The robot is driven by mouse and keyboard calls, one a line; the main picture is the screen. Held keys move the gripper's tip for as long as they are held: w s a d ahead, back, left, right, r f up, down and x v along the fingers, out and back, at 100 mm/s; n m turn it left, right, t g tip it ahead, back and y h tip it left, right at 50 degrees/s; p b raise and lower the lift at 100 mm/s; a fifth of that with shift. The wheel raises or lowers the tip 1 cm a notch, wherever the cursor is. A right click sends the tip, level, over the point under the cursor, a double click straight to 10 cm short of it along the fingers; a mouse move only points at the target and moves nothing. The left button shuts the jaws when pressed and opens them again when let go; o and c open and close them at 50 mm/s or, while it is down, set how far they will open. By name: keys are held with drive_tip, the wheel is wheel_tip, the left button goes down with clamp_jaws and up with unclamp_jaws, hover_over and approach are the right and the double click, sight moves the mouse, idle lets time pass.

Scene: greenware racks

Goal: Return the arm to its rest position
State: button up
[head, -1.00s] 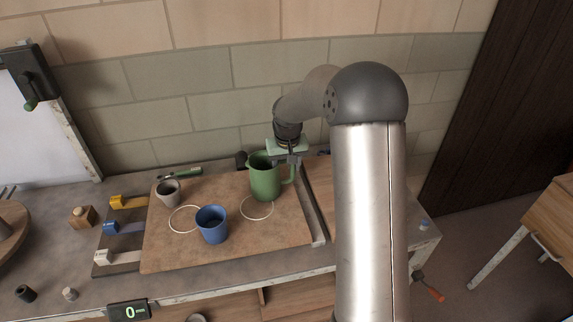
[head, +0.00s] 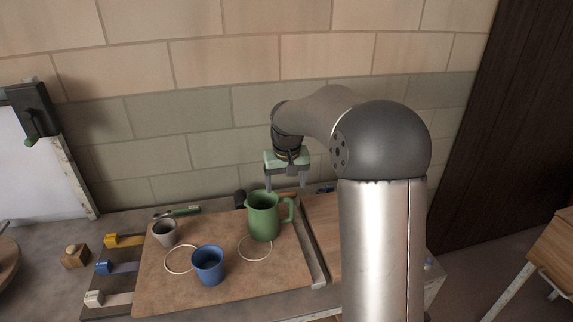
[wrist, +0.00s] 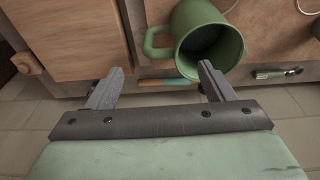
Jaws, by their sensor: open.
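My gripper (head: 286,188) is open and empty, raised above and behind the green pitcher (head: 263,216) in the head view. Its two fingers point down, apart from each other. The green pitcher stands upright on the brown board, its handle to the right. In the wrist view my gripper (wrist: 158,88) spreads its fingers wide, and the green pitcher (wrist: 206,42) shows beyond them with its open mouth and handle visible. Nothing is between the fingers.
On the brown board (head: 160,280) stand a blue cup (head: 208,265) and a grey cup (head: 165,233), with white rings marked nearby. Yellow, blue and white blocks line its left side. The tiled wall (head: 185,145) rises close behind my gripper.

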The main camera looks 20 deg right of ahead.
wheel_tip(320, 180, up, 7)
drive_tip(key=s, duration=0.1)
drive_tip(key=s+a+f, duration=0.2)
drive_tip(key=s+f, duration=0.1)
drive_tip(key=s, duration=0.8)
drive_tip(key=s+a+f+g, duration=0.1)
drive_tip(key=s+a+f, duration=0.1)
drive_tip(key=s, duration=0.8)
drive_tip(key=s+a+f+n, duration=0.1)
drive_tip(key=s+f, duration=0.4)
drive_tip(key=s, duration=0.6)
drive_tip(key=shift+s+a, duration=0.35)
drive_tip(key=shift+a, duration=0.55)
